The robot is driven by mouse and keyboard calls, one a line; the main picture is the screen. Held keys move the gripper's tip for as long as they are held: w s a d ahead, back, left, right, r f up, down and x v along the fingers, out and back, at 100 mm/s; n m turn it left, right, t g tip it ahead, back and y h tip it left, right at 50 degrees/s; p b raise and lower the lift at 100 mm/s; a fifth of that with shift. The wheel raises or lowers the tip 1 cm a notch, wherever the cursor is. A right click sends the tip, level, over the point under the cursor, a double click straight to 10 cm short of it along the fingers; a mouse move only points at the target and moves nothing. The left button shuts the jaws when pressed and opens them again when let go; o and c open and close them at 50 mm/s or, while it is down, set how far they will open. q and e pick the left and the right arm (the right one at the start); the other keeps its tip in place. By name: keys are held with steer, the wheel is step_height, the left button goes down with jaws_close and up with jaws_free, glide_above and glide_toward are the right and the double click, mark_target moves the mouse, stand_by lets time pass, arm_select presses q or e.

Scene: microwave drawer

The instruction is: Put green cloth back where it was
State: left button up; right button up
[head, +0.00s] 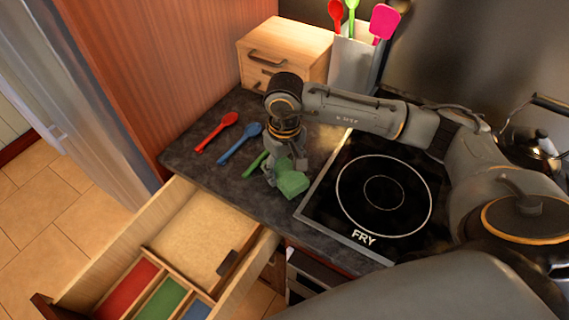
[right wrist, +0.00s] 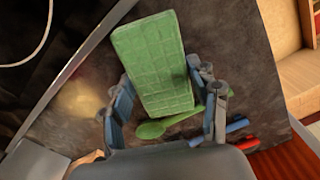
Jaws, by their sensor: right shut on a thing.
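The green cloth (head: 294,184) is a folded, quilted pad at the counter's front, left of the cooktop. My right gripper (head: 284,176) points down over it and is shut on it. In the right wrist view the cloth (right wrist: 152,55) sits between the two fingers (right wrist: 160,88) and extends past them. I cannot tell whether the cloth touches the counter. My left gripper is not in view.
Red (head: 217,132), blue (head: 239,143) and green (head: 254,164) spoons lie left of the gripper. An open drawer (head: 262,255) below has red, green and blue compartments. The cooktop (head: 330,205), wooden box (head: 285,50) and utensil holder (head: 350,62) surround the counter.

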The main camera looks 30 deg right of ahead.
mark_target(284, 170)
steer(key=shift+f+b, duration=0.2)
steer(key=shift+b, duration=0.15)
steer(key=o, duration=1)
steer(key=shift+r, duration=0.1)
steer(key=shift+r, duration=0.15)
steer(key=shift+r+b, duration=1.4)
steer(key=shift+r, duration=4.6)
